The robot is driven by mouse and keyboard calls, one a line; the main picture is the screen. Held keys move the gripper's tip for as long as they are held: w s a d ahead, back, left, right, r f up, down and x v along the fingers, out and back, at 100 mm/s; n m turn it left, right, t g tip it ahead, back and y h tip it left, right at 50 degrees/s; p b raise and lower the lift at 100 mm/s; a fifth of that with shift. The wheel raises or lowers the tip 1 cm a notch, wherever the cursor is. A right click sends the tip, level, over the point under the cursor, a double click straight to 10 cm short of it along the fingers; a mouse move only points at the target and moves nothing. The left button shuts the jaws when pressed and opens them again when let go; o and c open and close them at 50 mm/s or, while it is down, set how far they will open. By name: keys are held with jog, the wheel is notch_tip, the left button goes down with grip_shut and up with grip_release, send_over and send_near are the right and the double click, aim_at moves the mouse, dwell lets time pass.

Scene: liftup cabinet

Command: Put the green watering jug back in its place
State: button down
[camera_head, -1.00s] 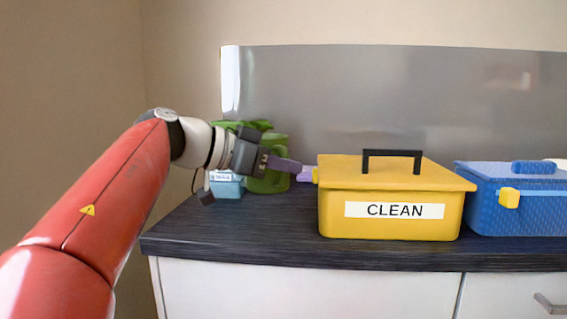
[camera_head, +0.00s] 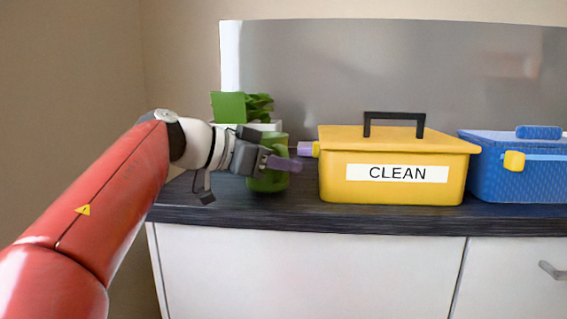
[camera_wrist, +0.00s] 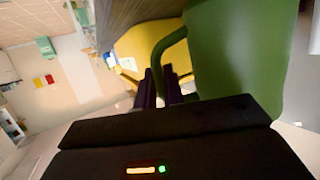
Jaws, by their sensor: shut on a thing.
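The green watering jug (camera_head: 268,178) is upright at the left end of the dark counter, partly covered by my gripper. My gripper (camera_head: 288,163) has purple fingers and is shut on the jug's handle. In the wrist view the jug's green body (camera_wrist: 240,50) fills the upper right, and its curved handle (camera_wrist: 164,44) runs to my fingers (camera_wrist: 161,88). I cannot tell whether the jug's base touches the counter.
A blue box (camera_head: 500,178) is further right. A leafy plant (camera_head: 258,106) is behind the jug. White cabinet fronts (camera_head: 300,270) are below the counter (camera_head: 290,214).

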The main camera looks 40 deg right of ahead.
jog(key=shift+f+b, duration=0.5)
jog(key=shift+f, duration=0.05)
jog(key=c, duration=1.7)
grip_release()
jog(key=shift+a, duration=0.1)
jog(key=p+v, duration=0.2)
jog(key=v, duration=0.3)
jog(key=shift+w+a+r+p, duration=0.15)
jog(key=shift+a+p, duration=0.2)
jog(key=shift+o, duration=0.6)
jog(key=o, duration=0.5)
